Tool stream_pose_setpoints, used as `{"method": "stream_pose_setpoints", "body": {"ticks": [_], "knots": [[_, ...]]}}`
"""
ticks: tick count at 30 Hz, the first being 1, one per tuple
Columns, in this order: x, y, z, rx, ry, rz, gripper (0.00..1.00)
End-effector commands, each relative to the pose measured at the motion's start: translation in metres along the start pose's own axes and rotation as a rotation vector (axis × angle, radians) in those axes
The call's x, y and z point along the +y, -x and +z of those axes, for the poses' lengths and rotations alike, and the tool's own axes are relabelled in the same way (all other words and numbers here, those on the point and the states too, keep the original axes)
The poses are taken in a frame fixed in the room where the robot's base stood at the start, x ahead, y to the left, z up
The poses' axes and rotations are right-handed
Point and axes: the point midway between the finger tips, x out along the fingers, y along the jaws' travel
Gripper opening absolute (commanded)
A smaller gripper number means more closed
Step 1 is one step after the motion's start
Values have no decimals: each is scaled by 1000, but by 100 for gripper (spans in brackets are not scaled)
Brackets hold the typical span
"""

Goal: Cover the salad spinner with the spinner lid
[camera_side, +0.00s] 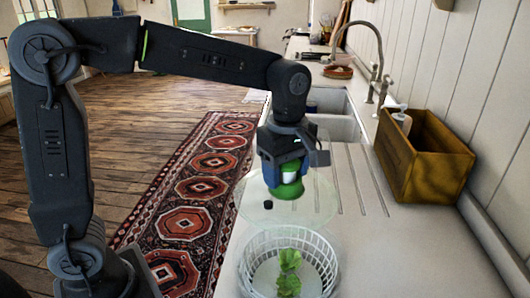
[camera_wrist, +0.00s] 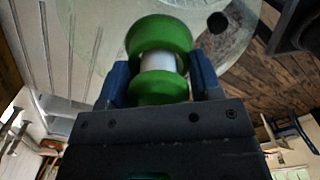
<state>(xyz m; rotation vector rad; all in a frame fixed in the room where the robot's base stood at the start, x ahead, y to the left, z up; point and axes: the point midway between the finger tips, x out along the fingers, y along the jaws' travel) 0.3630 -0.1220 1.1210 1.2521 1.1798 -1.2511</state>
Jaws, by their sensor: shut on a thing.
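The spinner lid (camera_side: 318,203) is a clear round disc with a green and white knob on top and a small dark spot near its left edge. My gripper (camera_side: 289,177) is shut on the knob and holds the lid level in the air. In the wrist view the green and white knob sits between the blue fingers of my gripper (camera_wrist: 161,75), and part of the clear lid (camera_wrist: 228,52) shows behind. The salad spinner (camera_side: 331,262) is a white slatted basket with green leaves inside, open at the top. It stands on the counter below the lid, nearer the camera.
A wooden box (camera_side: 425,158) with a bottle in it stands on the counter at right, by the wall. A sink (camera_side: 335,127) with a tap (camera_side: 378,75) lies behind. The pale counter (camera_side: 420,250) right of the basket is clear.

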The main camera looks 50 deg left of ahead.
Motion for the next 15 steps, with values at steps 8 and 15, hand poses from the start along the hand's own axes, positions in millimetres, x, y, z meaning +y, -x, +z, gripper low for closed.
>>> {"method": "stream_pose_setpoints", "body": {"ticks": [8,15], "knots": [[-46,18,75,0,-124,1,26],[-57,16,88,0,-144,-1,26]]}}
